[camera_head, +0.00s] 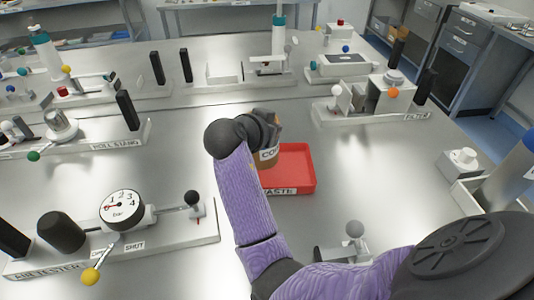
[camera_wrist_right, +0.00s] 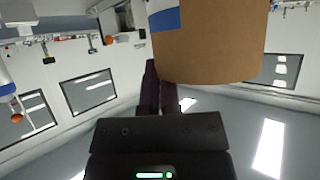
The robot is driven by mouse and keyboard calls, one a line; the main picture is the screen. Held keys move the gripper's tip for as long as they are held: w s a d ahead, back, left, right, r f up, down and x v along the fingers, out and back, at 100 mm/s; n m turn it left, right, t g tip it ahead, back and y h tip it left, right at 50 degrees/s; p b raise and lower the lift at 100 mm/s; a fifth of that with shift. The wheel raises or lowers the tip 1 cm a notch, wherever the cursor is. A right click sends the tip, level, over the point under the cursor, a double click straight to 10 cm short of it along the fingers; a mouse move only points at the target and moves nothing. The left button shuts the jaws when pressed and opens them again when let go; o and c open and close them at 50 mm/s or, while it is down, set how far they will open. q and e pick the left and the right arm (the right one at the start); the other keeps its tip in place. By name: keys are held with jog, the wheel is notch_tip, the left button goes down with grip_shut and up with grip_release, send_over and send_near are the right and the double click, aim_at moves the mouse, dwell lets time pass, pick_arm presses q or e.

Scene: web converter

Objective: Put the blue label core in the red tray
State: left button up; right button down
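In the right wrist view the core (camera_wrist_right: 210,50) is large at the top and shows a blue band. My right gripper (camera_head: 272,122) holds it by its upper part; the two dark fingers (camera_wrist_right: 160,90) are close together at its edge. The red tray (camera_head: 304,178) lies on the bench with a front label ending in "ASTE". The core overlaps the tray's left part in the head view; its height above the tray is hard to tell. My left gripper is not in view.
A pressure gauge rig (camera_head: 122,209) stands at front left. A unit labelled "FILTER" (camera_head: 380,108) stands behind right. Bare steel bench (camera_head: 390,170) lies right of the tray.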

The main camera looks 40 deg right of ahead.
jog(key=b, duration=0.1)
send_over(272, 166)
notch_tip(272, 166, down, 6)
jog(key=shift+w+d+r, duration=0.1)
jog(key=shift+r, duration=0.15)
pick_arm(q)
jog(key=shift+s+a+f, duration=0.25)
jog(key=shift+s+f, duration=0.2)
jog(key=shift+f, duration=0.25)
pick_arm(e)
jog(key=shift+r, duration=0.15)
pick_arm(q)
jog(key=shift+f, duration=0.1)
pick_arm(e)
jog(key=c, duration=0.8)
grip_release()
jog(key=shift+c, duration=0.2)
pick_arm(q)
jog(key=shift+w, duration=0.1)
